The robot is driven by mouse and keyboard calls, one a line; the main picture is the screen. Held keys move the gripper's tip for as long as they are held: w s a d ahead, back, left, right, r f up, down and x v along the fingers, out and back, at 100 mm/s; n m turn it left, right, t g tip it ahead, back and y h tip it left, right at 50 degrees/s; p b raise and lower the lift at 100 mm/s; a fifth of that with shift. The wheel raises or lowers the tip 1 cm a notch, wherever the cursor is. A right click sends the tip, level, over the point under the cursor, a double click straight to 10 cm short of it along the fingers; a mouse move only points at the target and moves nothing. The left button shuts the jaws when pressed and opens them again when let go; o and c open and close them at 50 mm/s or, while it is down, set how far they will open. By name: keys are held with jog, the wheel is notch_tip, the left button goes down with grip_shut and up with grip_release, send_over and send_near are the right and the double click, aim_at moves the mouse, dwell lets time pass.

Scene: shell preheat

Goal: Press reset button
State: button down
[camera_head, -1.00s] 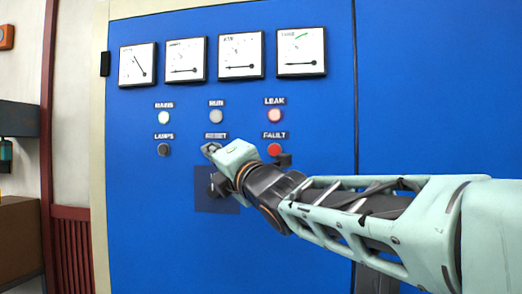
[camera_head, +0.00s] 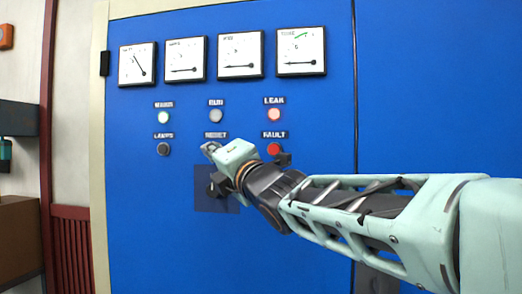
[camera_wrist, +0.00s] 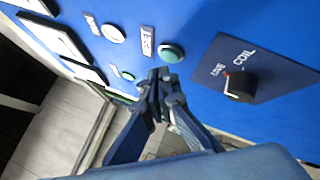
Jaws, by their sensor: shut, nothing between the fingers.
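The reset button is a green round cap (camera_wrist: 171,53) beside the RESET label (camera_wrist: 148,40) in the wrist view. In the head view the RESET label (camera_head: 215,135) shows, but the button below it is hidden behind my gripper (camera_head: 210,150). In the wrist view my gripper (camera_wrist: 159,74) has its fingertips together and empty. The tips lie just below the button in the picture, very close to it; I cannot tell whether they touch it.
A black COIL selector knob (camera_wrist: 240,88) sits on a dark plate right of my gripper in the wrist view. The blue panel also carries a red FAULT light (camera_head: 274,149), a lit LEAK light (camera_head: 274,115), a black LAMPS button (camera_head: 163,149) and several gauges (camera_head: 240,54).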

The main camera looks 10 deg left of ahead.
jog(key=shift+w, duration=0.15)
jog(key=shift+w, duration=0.3)
jog(key=shift+w+d, duration=0.1)
jog(key=shift+w, duration=0.3)
dwell(0.6)
dwell(0.3)
jog(key=shift+s+b, duration=0.7)
jog(key=shift+s, duration=0.1)
jog(key=shift+f, duration=0.1)
